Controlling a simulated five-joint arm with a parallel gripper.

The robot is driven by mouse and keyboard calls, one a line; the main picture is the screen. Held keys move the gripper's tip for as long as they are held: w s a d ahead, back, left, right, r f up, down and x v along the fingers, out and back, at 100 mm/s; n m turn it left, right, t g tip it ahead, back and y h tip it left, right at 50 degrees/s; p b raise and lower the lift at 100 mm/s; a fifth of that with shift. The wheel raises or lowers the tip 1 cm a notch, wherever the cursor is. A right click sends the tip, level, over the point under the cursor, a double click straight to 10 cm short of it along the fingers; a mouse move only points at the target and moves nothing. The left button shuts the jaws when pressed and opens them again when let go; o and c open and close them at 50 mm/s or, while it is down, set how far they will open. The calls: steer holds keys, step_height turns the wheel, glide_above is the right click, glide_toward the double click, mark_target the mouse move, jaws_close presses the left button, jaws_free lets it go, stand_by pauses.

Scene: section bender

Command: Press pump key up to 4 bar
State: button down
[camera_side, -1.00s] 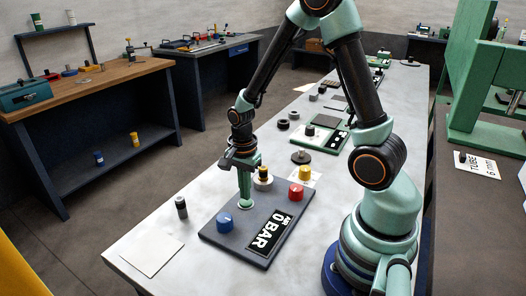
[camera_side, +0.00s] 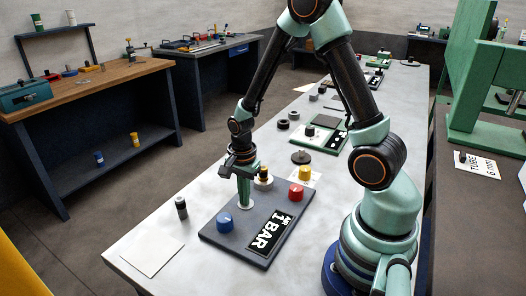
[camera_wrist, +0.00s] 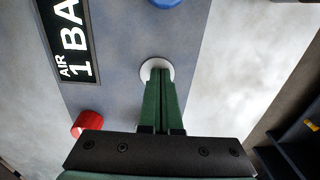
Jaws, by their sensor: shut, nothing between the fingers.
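The dark grey pump panel (camera_side: 211,233) lies on the near part of the bench. Its black display (camera_side: 268,234) reads "AIR 1 BAR", and the same display shows in the wrist view (camera_wrist: 72,40). The pale round key (camera_wrist: 146,68) sits between the blue knob (camera_side: 225,222) and the red knob (camera_side: 296,191). My gripper (camera_side: 246,204) points down with its green fingers together and empty. In the wrist view the fingertips (camera_wrist: 159,72) are over the key and seem to touch it. They hide much of the key.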

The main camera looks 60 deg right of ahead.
steer(key=shift+s+f, duration=0.3)
steer(key=shift+f, duration=0.1)
step_height(320, 180, up, 15)
steer(key=shift+w, duration=0.3)
steer(key=shift+f, duration=0.1)
stand_by(0.4)
step_height(320, 180, up, 6)
steer(key=n+t, duration=0.3)
steer(key=n, duration=0.5)
glide_above(244, 214)
steer(key=s+a+r+n+t, duration=0.1)
steer(key=n, duration=0.2)
steer(key=s+a+r+n, duration=0.1)
steer(key=n, duration=0.2)
steer(key=s+a+r+n+t, duration=0.1)
steer(key=n, duration=0.3)
steer(key=shift+s+r+t, duration=0.2)
steer(key=shift+r+t, duration=0.05)
steer(key=shift+t, duration=0.05)
stand_by(1.1)
steer(key=w+d+f+m+g, duration=0.5)
steer(key=f+m, duration=0.3)
steer(key=m, duration=1)
steer(key=shift+d+f+g, duration=0.2)
steer(key=shift+d+g, duration=0.1)
steer(key=shift+d, duration=0.45)
